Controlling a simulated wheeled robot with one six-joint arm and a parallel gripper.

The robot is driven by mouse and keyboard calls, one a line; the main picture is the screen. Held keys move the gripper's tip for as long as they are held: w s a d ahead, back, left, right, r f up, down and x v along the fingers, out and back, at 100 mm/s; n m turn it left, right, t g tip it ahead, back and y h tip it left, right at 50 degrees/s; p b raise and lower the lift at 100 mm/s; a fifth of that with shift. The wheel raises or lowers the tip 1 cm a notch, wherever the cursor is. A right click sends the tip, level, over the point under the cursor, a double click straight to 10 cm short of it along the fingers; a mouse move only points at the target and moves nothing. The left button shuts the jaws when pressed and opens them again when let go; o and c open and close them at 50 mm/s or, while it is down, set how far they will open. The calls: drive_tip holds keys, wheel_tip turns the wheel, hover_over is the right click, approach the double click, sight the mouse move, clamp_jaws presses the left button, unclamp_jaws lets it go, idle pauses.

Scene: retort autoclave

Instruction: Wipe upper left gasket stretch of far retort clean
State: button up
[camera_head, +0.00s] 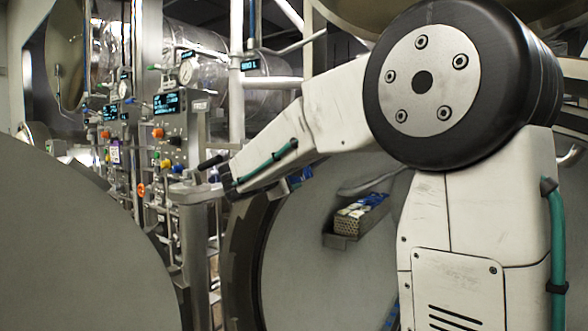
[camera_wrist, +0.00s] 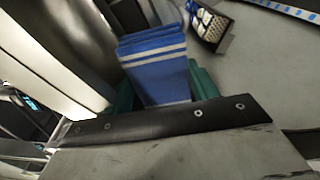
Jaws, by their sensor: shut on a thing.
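My gripper (camera_wrist: 163,90) is shut on a folded blue cloth (camera_wrist: 155,62) with pale stripes, which sticks out past the teal fingers in the wrist view. In the head view my arm hides most of the gripper, and a small blue patch shows below the forearm. A large round grey retort door (camera_head: 325,265) with a dark rim (camera_head: 245,262) stands behind my arm. Its upper part is largely covered by the arm. I cannot tell the upper left gasket stretch or any dirt on it. Contact between cloth and gasket cannot be made out.
A perforated holder (camera_head: 347,226) with blue and white cloths is fixed to the grey face; it also shows in the wrist view (camera_wrist: 212,32). Another big grey disc (camera_head: 70,245) fills the lower left. A control post (camera_head: 168,130) with gauges, buttons and pipes stands left of my arm.

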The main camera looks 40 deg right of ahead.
drive_tip(key=shift+w+a+f, duration=0.85)
drive_tip(key=shift+w+f, duration=1.65)
drive_tip(key=shift+f, duration=0.45)
drive_tip(key=s+d+r, duration=0.2)
drive_tip(key=s+r, duration=0.5)
drive_tip(key=r, duration=0.1)
drive_tip(key=shift+d+r, duration=0.15)
drive_tip(key=shift+d, duration=0.1)
drive_tip(key=v, duration=0.6)
drive_tip(key=shift+w+a, duration=0.15)
drive_tip(key=shift+w, duration=0.15)
drive_tip(key=shift+a, duration=0.1)
drive_tip(key=shift+f+v, duration=0.15)
drive_tip(key=shift+v, duration=0.55)
drive_tip(key=shift+f+v, duration=0.15)
drive_tip(key=shift+v, duration=0.5)
drive_tip(key=shift+w+a, duration=0.1)
